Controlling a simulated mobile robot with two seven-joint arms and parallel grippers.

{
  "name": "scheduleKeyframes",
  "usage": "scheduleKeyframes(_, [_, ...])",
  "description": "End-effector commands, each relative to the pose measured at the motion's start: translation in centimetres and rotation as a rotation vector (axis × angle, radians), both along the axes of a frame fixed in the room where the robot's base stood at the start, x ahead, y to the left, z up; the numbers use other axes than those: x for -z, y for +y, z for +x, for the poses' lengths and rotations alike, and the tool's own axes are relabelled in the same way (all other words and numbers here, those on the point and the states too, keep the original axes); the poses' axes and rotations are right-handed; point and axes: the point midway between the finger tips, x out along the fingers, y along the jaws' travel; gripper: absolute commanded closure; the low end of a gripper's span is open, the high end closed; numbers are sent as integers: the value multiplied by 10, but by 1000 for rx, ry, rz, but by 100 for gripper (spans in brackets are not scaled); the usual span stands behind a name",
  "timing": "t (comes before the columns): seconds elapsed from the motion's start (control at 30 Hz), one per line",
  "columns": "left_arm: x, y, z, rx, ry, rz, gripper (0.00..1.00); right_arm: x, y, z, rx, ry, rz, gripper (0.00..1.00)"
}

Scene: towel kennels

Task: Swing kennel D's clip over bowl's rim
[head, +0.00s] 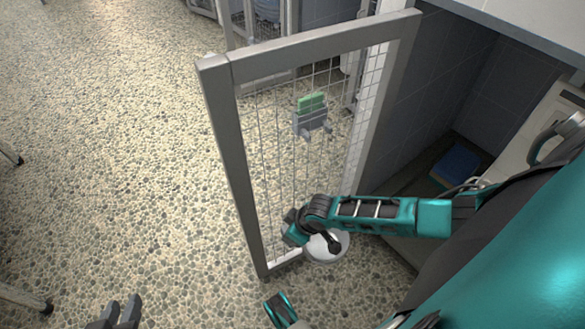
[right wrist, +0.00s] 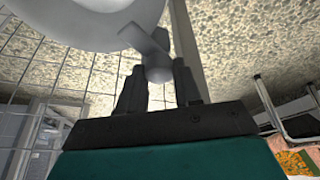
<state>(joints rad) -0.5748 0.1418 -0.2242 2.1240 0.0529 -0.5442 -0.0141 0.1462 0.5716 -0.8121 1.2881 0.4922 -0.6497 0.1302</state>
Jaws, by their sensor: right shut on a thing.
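A white bowl (head: 320,252) sits low by the mesh door (head: 222,150) of an open kennel, partly covered by my right arm. It also fills the top left of the right wrist view (right wrist: 85,25). The grey clip (right wrist: 158,70) is beside the bowl, its knob between the fingers of my right gripper (right wrist: 160,78), which is shut on it. I cannot tell whether the clip is over the rim. In the head view the right gripper's fingers are hidden. My left gripper (head: 118,314) is empty at the bottom left, its fingers apart.
A grey holder (head: 310,120) with a green card (head: 311,102) hangs on the mesh. A folded blue towel (head: 456,163) lies inside the kennel at right. Other kennels stand at the back. The pebbled floor (head: 120,140) at left is mostly clear.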

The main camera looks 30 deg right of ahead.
Motion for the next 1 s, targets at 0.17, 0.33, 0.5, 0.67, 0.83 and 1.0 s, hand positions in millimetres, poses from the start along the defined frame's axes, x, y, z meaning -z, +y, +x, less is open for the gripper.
scheduleKeyframes(0.17, [4, 1, -3, 0, 11, 2, 70, 0, -1, 0, -38, -1, -2, 97])
scheduleKeyframes(0.33, [4, 0, -3, 1, 12, 3, 70, 1, -1, 0, -37, -2, -3, 97])
scheduleKeyframes(0.5, [4, 0, -3, 1, 12, 3, 70, 1, -1, 0, -37, -1, -3, 57])
scheduleKeyframes(0.67, [2, -1, -3, 3, 8, 1, 70, 0, -1, 0, -36, -1, -3, 42])
scheduleKeyframes(0.83, [0, -2, -2, 4, 4, -2, 70, 0, -1, 0, -35, -2, -1, 42])
scheduleKeyframes(1.0, [-6, -2, -2, 3, 2, -2, 70, -8, -2, -3, -35, -1, -1, 42])
